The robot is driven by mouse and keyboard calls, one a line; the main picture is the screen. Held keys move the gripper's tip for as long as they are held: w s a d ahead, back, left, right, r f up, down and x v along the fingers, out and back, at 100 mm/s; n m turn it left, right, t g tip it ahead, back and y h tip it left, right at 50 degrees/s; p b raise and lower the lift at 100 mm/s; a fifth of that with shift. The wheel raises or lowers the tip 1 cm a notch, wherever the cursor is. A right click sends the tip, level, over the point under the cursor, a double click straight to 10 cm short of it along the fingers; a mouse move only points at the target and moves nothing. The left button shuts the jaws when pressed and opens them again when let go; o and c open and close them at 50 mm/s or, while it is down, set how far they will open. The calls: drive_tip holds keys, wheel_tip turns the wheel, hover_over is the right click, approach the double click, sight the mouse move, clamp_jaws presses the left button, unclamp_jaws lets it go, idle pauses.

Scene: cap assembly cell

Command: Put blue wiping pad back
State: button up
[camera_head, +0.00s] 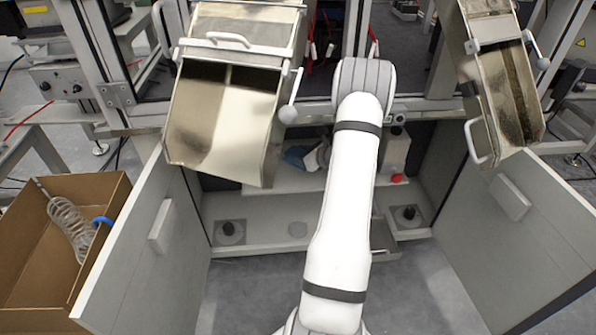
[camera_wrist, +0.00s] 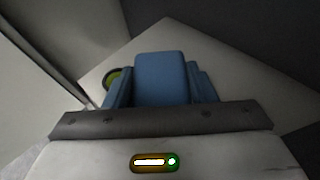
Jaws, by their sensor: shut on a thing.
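The blue wiping pad (camera_wrist: 161,78) shows in the wrist view as a blue block just beyond the grey bar of my gripper. My gripper (camera_wrist: 160,95) is shut on it; narrower blue parts stand on both sides, and I cannot tell finger from pad there. In the head view my white arm reaches into the open cabinet under the machine. A blue patch, likely the pad (camera_head: 295,157), shows there above the inner shelf, left of the arm. My gripper is mostly hidden behind the arm in that view.
Two open cabinet doors (camera_head: 146,250) (camera_head: 515,230) flank my arm. Metal hoppers (camera_head: 222,120) (camera_head: 508,95) hang above at left and right. A cardboard box (camera_head: 35,235) with a coiled hose stands at far left. A pale shelf (camera_head: 270,180) crosses the cabinet, with a red knob (camera_head: 397,178) nearby.

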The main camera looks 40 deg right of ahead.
sight(298, 176)
drive_tip(key=shift+w+d+f+b, duration=0.15)
drive_tip(key=shift+f+b, duration=0.5)
drive_tip(key=shift+f, duration=0.85)
wheel_tip(298, 176, down, 4)
drive_tip(key=shift+f+b, duration=0.1)
drive_tip(key=shift+b, duration=1)
drive_tip(key=shift+w, duration=0.15)
drive_tip(key=shift+f, duration=0.1)
drive_tip(key=o, duration=1.1)
